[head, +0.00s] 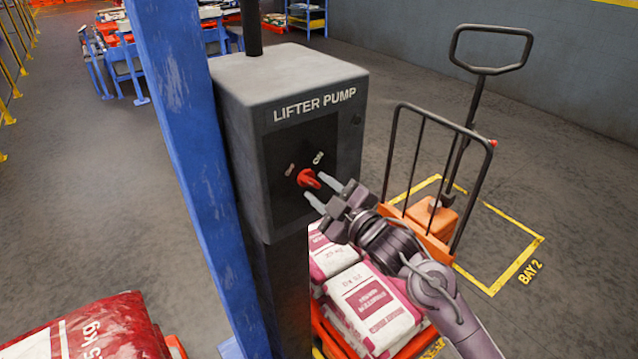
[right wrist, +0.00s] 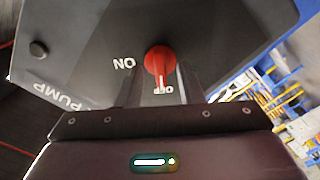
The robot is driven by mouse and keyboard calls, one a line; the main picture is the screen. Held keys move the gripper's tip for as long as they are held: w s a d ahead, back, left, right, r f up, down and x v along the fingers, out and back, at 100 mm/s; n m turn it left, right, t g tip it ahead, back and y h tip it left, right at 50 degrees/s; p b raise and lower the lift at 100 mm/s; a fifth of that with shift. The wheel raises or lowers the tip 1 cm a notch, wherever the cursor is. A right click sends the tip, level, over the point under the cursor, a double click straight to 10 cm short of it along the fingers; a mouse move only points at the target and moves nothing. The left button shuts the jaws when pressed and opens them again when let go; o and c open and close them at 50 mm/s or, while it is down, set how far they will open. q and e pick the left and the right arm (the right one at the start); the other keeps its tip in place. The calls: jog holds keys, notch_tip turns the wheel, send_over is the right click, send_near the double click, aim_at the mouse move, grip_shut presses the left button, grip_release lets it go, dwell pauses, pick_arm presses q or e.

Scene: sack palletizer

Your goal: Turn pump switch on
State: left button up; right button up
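The grey LIFTER PUMP box (head: 292,90) has a dark front panel with a red rotary switch (head: 307,179) and ON and OFF labels. In the right wrist view the red switch (right wrist: 160,62) sits just beyond the fingers, and its pointer appears turned to the OFF label, with ON to its left. My right gripper (head: 314,185) is open, its two fingers spread on either side of the switch, close to the panel. The wrist view shows a gap between the fingers and the knob; contact is not visible. My left gripper is not in view.
A blue upright post (head: 190,130) stands left of the pump box. White and maroon sacks (head: 368,300) lie below my right arm. An orange pallet jack (head: 432,215) stands at right in BAY 2. A red sack (head: 95,330) is at lower left.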

jog(key=shift+w+a, duration=0.3)
jog(key=shift+a, duration=0.05)
jog(key=shift+c, duration=0.2)
grip_shut()
